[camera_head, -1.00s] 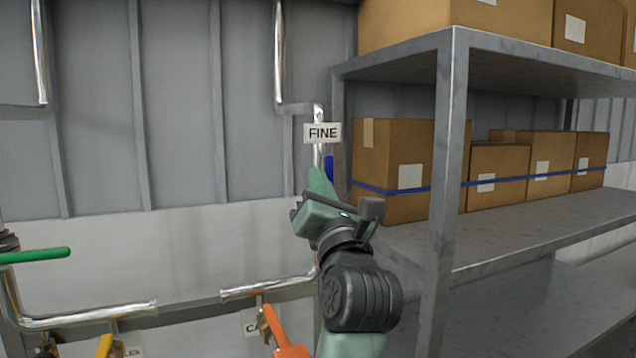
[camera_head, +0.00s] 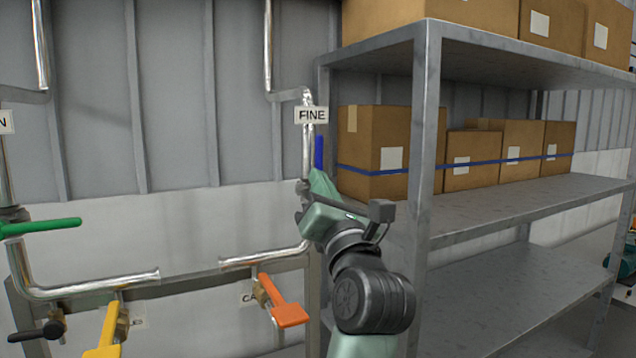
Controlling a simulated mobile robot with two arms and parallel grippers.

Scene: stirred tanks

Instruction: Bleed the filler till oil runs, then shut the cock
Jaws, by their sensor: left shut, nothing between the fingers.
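My left gripper (camera_head: 316,184) is shut and empty, in front of the pipe just below the blue lever (camera_head: 319,151); whether it touches the lever I cannot tell. The lever stands upright beside the pipe under the FINE label (camera_head: 312,115). An orange lever (camera_head: 289,314) slants down from a brass valve, a yellow lever (camera_head: 108,331) hangs at lower left, and a green lever (camera_head: 40,227) lies nearly level at the left. A black handle (camera_head: 38,331) is at the bottom left. The lower labels are partly hidden, so I cannot tell which is the filler's cock. No running oil shows. My right gripper is not in view.
A grey metal shelf (camera_head: 426,120) with several cardboard boxes (camera_head: 375,130) stands close on the right of my left arm. Bright pipes (camera_head: 90,288) run along the wall. A grey rail lies behind the lower levers.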

